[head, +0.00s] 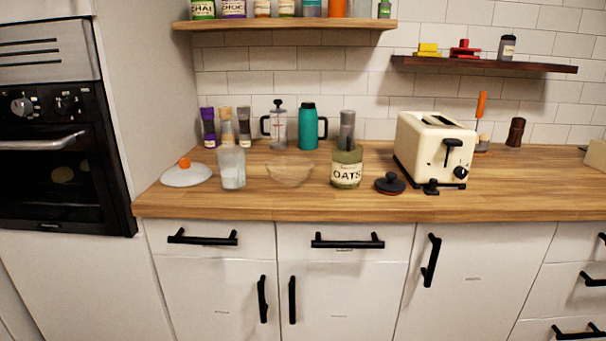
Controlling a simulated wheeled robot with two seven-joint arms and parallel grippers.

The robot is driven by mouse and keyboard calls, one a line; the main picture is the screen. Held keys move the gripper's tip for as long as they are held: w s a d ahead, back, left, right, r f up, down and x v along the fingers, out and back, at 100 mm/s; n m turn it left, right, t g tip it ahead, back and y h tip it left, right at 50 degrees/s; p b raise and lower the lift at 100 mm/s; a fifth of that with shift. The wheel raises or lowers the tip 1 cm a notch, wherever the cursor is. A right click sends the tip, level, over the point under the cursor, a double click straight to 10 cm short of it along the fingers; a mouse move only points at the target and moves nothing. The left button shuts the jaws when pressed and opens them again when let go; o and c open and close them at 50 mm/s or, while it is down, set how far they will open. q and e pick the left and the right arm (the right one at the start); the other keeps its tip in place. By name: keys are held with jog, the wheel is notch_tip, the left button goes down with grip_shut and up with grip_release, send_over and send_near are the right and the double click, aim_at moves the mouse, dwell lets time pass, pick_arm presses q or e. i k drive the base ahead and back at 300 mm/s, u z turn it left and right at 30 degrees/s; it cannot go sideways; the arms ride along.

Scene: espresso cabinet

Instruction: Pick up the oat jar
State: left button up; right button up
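The oat jar (346,176) stands upright on the wooden counter, right of the middle of the head view. It is a greenish glass jar with a pale label reading "OATS". A grey cylindrical thing shows directly above its top; I cannot tell whether it stands in the jar or behind it. A dark round lid-like object with a knob (390,184) lies just right of the jar. Neither of my grippers is in view.
A teal flask (308,127) is behind. Shelves hang above the wooden counter (290,204), whose front strip is clear.

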aim_at(347, 158)
jog(key=u, duration=0.5)
jog(key=k, duration=0.6)
jog(key=u, duration=1.15)
jog(key=i, duration=1.05)
jog(key=z, duration=0.7)
jog(key=i, duration=0.8)
jog(key=z, duration=0.9)
